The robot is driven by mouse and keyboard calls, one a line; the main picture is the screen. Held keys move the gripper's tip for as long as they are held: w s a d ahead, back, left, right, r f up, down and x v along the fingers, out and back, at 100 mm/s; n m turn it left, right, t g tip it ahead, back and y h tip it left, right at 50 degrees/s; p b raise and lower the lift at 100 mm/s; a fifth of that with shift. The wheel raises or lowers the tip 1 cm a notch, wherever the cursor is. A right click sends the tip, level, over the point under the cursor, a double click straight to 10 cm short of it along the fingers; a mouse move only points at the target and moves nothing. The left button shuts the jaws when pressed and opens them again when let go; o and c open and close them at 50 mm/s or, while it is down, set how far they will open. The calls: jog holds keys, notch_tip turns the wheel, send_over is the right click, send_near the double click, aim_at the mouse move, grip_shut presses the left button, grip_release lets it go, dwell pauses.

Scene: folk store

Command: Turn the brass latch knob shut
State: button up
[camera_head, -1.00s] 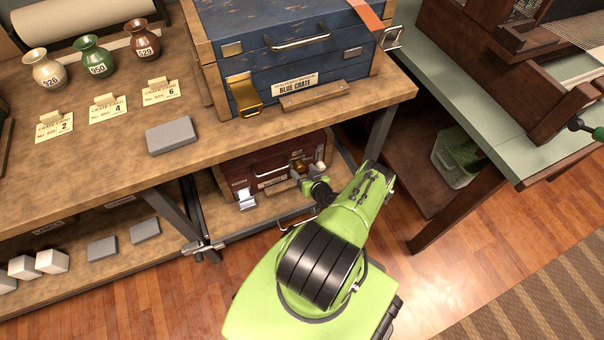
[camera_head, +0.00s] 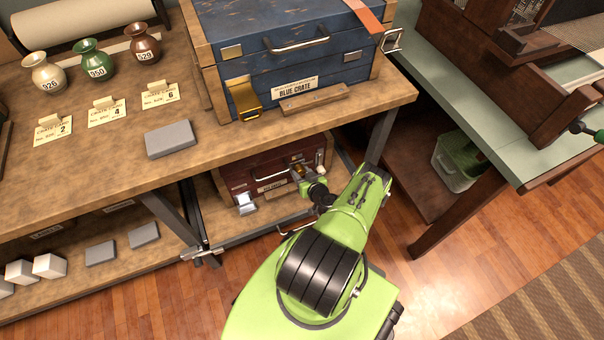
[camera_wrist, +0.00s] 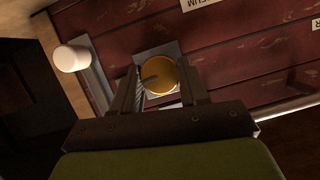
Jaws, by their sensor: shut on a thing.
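The brass latch knob (camera_wrist: 160,75) is a round golden disc with a dark slot or bar across its face. It sits on a pale square plate on the front of the dark red crate (camera_wrist: 235,65). My gripper (camera_wrist: 159,72) is shut on the knob, with one finger on each side of it. In the head view the red crate (camera_head: 232,176) stands on the shelf under the bench, and my gripper (camera_head: 299,170) is at the right part of its front. The knob is mostly hidden by my gripper there.
A white cylindrical knob (camera_wrist: 71,57) is close left of the fingers in the wrist view. A silver latch (camera_head: 245,203) hangs at the crate's left front. The blue crate (camera_head: 350,85) stands on the bench top (camera_head: 110,170) above. Open floor (camera_head: 480,270) is at right.

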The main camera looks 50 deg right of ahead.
jog(key=shift+w+a+n+g+h+p, duration=0.15)
jog(key=shift+n+g+h+p, duration=0.35)
jog(key=shift+n+p, duration=0.5)
jog(key=n+h, duration=0.2)
jog(key=n, duration=0.1)
jog(key=shift+a+n+g+h, duration=0.1)
jog(key=shift+n+g+h, duration=0.2)
jog(key=n+h+b, duration=0.1)
jog(key=n+h, duration=0.1)
jog(key=n, duration=0.1)
jog(key=shift+f, duration=0.15)
jog(key=n+h+b, duration=0.1)
jog(key=n, duration=0.2)
jog(key=shift+a+f, duration=0.1)
jog(key=shift+n+h, duration=0.5)
jog(key=o, duration=1.1)
jog(key=shift+c, duration=0.2)
